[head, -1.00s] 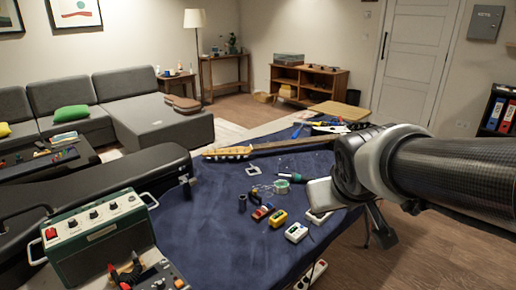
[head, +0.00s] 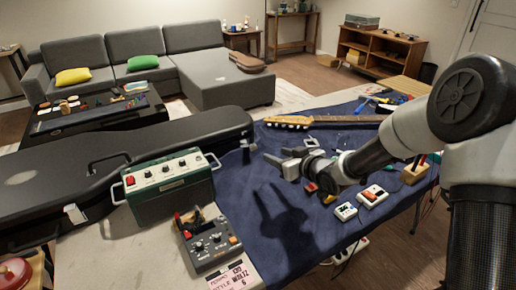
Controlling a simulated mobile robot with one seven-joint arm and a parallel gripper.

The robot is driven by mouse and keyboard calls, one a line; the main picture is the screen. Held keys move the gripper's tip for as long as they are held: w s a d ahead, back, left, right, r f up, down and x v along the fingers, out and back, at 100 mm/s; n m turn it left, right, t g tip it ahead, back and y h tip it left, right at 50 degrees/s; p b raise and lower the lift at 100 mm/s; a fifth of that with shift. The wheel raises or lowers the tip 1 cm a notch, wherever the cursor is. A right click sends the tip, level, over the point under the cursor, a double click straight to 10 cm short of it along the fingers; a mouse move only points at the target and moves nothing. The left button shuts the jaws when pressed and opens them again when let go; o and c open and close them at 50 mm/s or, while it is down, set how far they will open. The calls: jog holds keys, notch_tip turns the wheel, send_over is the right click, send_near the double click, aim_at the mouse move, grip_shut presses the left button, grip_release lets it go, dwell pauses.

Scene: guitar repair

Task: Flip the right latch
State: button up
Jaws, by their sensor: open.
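A closed black guitar case (head: 150,138) lies along the left of the table. A latch (head: 246,150) shows at its right end, standing out from the front side. Another pale latch (head: 75,214) shows farther left, with the carry handle (head: 105,160) between them. My gripper (head: 272,157) is open and empty above the blue cloth, a little right of the right latch. Its fingers point left toward the latch and appear apart from it. The arm comes in from the right.
A green amplifier box (head: 168,187) and a grey pedal (head: 208,243) stand in front of the case. A guitar neck (head: 325,121) lies behind my gripper. Small testers (head: 345,211) lie on the blue cloth (head: 300,235). The cloth's front middle is clear.

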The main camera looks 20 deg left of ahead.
aim_at(253, 147)
jog(key=b+x, duration=0.2)
jog(key=x, duration=1.3)
jog(key=shift+d, duration=0.1)
grip_shut()
